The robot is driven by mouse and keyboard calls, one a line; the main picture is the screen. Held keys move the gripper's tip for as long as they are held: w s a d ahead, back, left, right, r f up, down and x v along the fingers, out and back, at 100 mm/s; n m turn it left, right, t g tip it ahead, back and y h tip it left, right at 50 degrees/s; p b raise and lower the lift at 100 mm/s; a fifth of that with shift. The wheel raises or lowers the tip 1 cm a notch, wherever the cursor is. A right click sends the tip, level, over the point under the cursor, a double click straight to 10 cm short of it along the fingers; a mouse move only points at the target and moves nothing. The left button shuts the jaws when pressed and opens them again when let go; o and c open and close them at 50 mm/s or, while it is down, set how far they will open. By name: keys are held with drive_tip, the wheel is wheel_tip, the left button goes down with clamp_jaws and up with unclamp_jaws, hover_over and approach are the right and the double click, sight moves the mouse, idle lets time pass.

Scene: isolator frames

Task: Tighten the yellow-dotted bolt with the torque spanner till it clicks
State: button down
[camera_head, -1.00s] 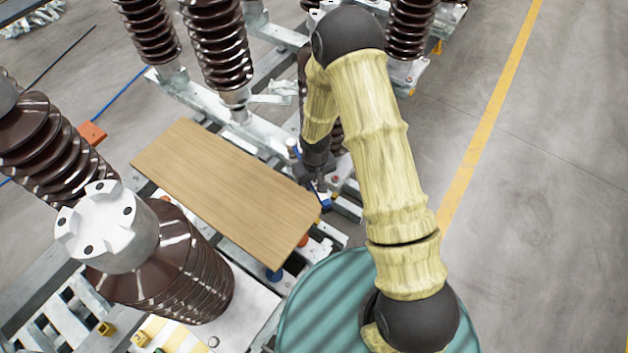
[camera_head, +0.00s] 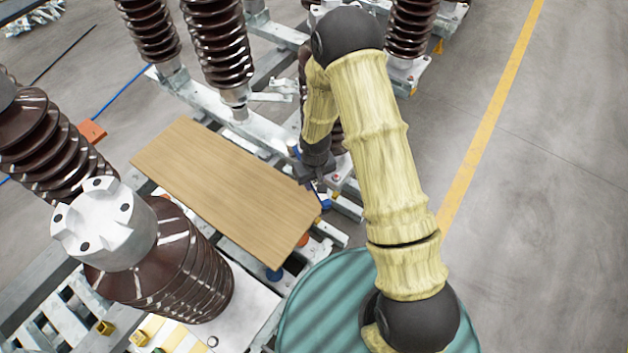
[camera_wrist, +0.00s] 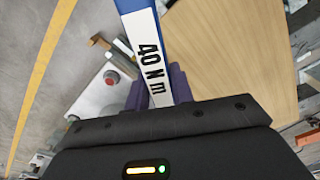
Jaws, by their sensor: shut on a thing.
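The torque spanner (camera_wrist: 150,52), blue with a white "40 N m" label, runs up out of the wrist view's top edge. My gripper (camera_wrist: 158,92) is shut on it, one dark finger on each side. In the head view my gripper (camera_head: 318,186) is low beside the right end of the wooden board, partly hidden by my arm. A bolt with a red top (camera_wrist: 111,77) sits on a pale metal plate left of the spanner in the wrist view. I cannot make out a yellow-dotted bolt or the spanner's working end in either view.
The wooden board (camera_head: 225,190) lies across the metal frame close to my gripper. Ribbed brown insulators (camera_head: 217,45) stand behind it, and a large one (camera_head: 180,265) stands at front left. Open grey floor with a yellow line (camera_head: 490,115) is on the right.

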drive_tip(key=shift+f+b, duration=0.55)
drive_tip(key=shift+f, duration=0.15)
idle(0.4)
drive_tip(key=shift+s+a+f+m+b, duration=0.1)
drive_tip(key=shift+a+m+b, duration=0.2)
drive_tip(key=shift+a, duration=0.1)
drive_tip(key=w+a+m+b, duration=0.2)
drive_tip(key=a+m, duration=0.9)
drive_tip(key=a, duration=0.4)
drive_tip(key=shift+w, duration=0.3)
idle(0.5)
